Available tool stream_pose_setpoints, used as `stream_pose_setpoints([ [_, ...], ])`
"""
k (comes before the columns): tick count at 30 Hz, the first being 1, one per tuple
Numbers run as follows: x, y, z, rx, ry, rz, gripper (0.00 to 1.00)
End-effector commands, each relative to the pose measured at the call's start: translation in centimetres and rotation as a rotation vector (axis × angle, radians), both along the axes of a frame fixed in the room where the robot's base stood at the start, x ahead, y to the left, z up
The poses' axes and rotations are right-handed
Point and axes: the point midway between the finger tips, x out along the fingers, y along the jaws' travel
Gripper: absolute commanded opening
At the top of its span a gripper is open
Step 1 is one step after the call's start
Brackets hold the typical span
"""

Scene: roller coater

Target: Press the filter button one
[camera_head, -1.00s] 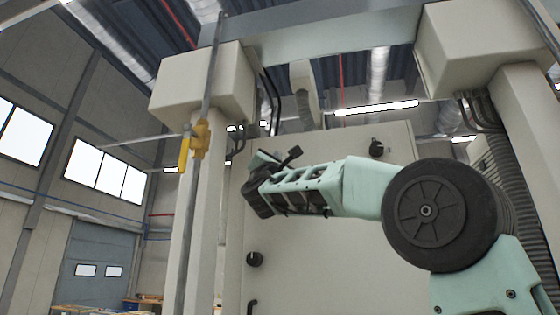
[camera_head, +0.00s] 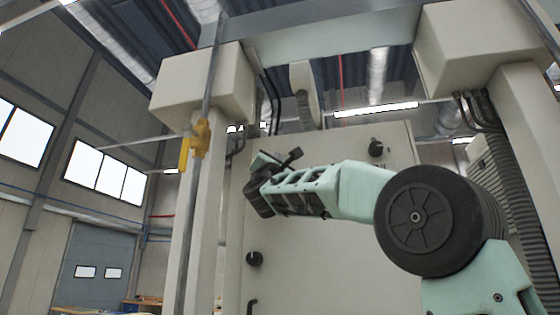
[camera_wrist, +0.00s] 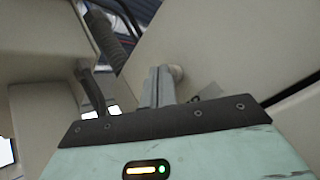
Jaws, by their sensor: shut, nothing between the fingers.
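My gripper (camera_wrist: 157,86) shows in the wrist view with its two grey fingers together and nothing between them. A small pale rounded part (camera_wrist: 177,72) shows just past the fingertips, beside a pale panel. I cannot tell whether it is the filter button or whether the fingers touch it. In the head view my arm reaches left across the front of a large beige cabinet (camera_head: 320,265), and its dark wrist end is near the cabinet's upper left part. The fingertips are not clear there. No button marked as filter button one can be made out.
Dark knobs sit on the cabinet at the upper right (camera_head: 376,147) and lower left (camera_head: 254,259). A vertical pipe with a yellow valve handle (camera_head: 184,157) stands left of the cabinet. Beige boxes on posts flank it. A dark hose (camera_wrist: 107,38) shows in the wrist view.

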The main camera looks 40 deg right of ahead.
Motion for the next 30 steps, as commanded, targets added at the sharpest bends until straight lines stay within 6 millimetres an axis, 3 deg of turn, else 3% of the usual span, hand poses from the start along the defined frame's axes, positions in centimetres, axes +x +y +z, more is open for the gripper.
stream_pose_setpoints([
  [30,0.52,-0.7,-0.04,0.001,0.0,-0.001,0.0],
])
